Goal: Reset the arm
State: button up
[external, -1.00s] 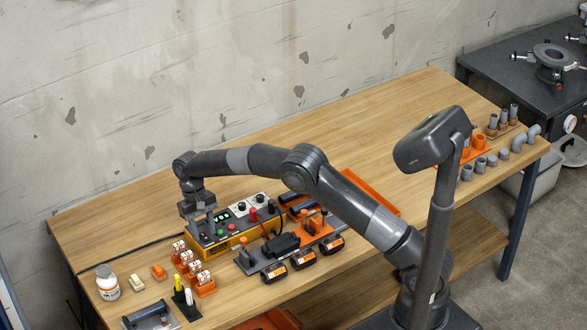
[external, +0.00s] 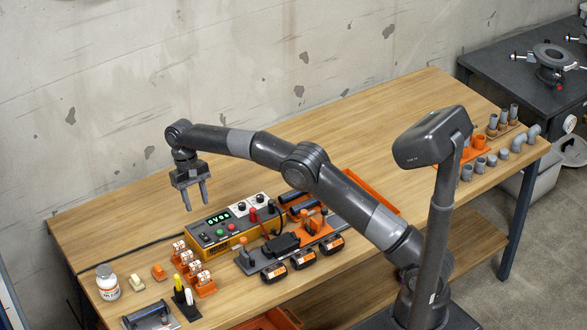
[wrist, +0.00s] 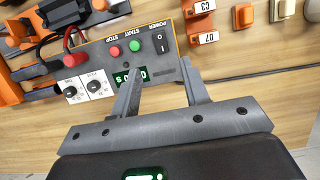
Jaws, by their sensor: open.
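My arm reaches from its base at the lower right across the wooden table. My gripper (external: 197,200) is open and empty, pointing down in the air above the left part of the table, behind the yellow control box (external: 230,230). In the wrist view my gripper's two fingers (wrist: 158,80) are spread apart with nothing between them. The control box (wrist: 125,60) lies below them, with red and green buttons, a black power switch, two dials and a lit green display that is partly covered by a finger.
Orange labelled blocks (external: 187,262), a white bottle (external: 107,283) and upright markers (external: 184,299) stand at the front left. A tool rack (external: 285,248) is right of the box. Grey pipe fittings (external: 492,160) line the right end. The table's back middle is clear.

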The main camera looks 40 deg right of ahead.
jog(key=s+d+r+t, duration=0.1)
jog(key=s+d+r, duration=0.2)
jog(key=d+r, duration=0.25)
jog(key=s+d+r+t+y, duration=0.1)
jog(key=s+d+r, duration=0.1)
jog(key=d+r, duration=0.35)
jog(key=s+d+r+t, duration=0.1)
jog(key=s+d+r, duration=0.2)
jog(key=d+r, duration=0.25)
jog(key=s+d+r+t, duration=0.3)
jog(key=s+d+r, duration=0.2)
jog(key=s+d, duration=0.6)
jog(key=s+d+f+t, duration=0.1)
jog(key=s+d+f, duration=0.2)
jog(key=s, duration=0.6)
jog(key=s+d+f+t+h, duration=0.1)
jog(key=s+d+f+t, duration=0.1)
jog(key=s, duration=0.8)
notch_tip(320, 180, down, 2)
jog(key=shift+s+d+f, duration=0.1)
jog(key=shift+s+d, duration=0.1)
jog(key=shift+d, duration=0.6)
jog(key=shift+o, duration=0.2)
jog(key=shift+w, duration=0.1)
